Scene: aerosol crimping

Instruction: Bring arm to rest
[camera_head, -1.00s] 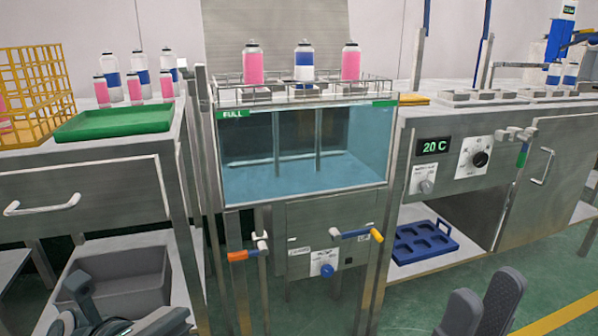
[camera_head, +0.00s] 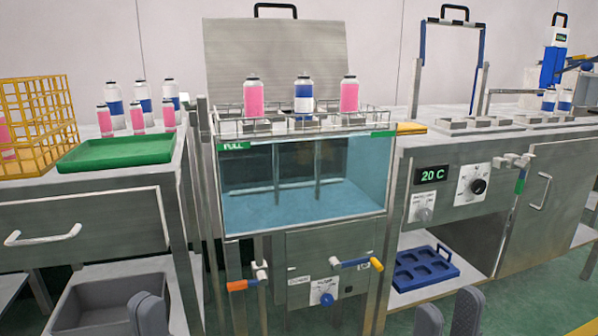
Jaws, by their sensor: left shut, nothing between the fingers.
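My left gripper (camera_head: 150,312) shows at the bottom edge in front of the grey bin, its dark fingers shut and empty. My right gripper (camera_head: 448,310) shows at the bottom edge, right of centre, with two dark fingers standing apart and nothing visible between them. Both grippers are low in front of the benches and apart from the cans. The rest of both arms is cut off by the picture edge.
A water tank (camera_head: 300,190) stands in the middle with pink and blue-white cans in a wire rack (camera_head: 228,125). A green tray (camera_head: 115,153) and yellow crate (camera_head: 70,90) are at left. A blue tray (camera_head: 425,270) lies on the right shelf; a grey bin (camera_head: 85,315) is lower left.

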